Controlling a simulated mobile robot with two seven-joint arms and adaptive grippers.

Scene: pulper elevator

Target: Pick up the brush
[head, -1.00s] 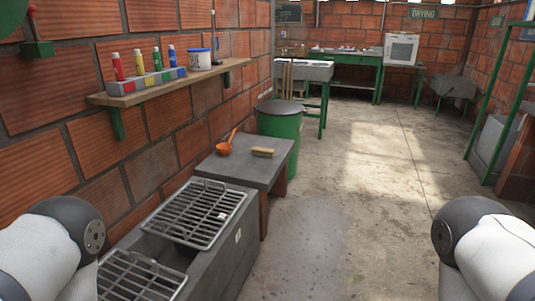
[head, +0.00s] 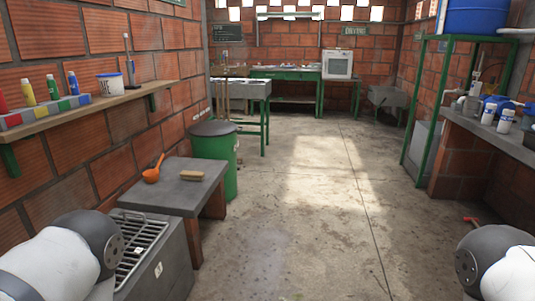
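A small brush (head: 192,175) with a tan wooden back lies on the grey bench (head: 176,199) at the left. An orange ladle (head: 152,173) lies just left of it, apart from it. Parts of my two arms show at the lower left and lower right corners. Neither of my grippers is in view, and nothing touches the brush.
A metal grate (head: 138,244) on a grey block stands in front of the bench. A green bin (head: 216,160) stands behind it. A wall shelf (head: 90,108) holds bottles and a white tub. A counter (head: 490,135) is at the right. The middle floor is clear.

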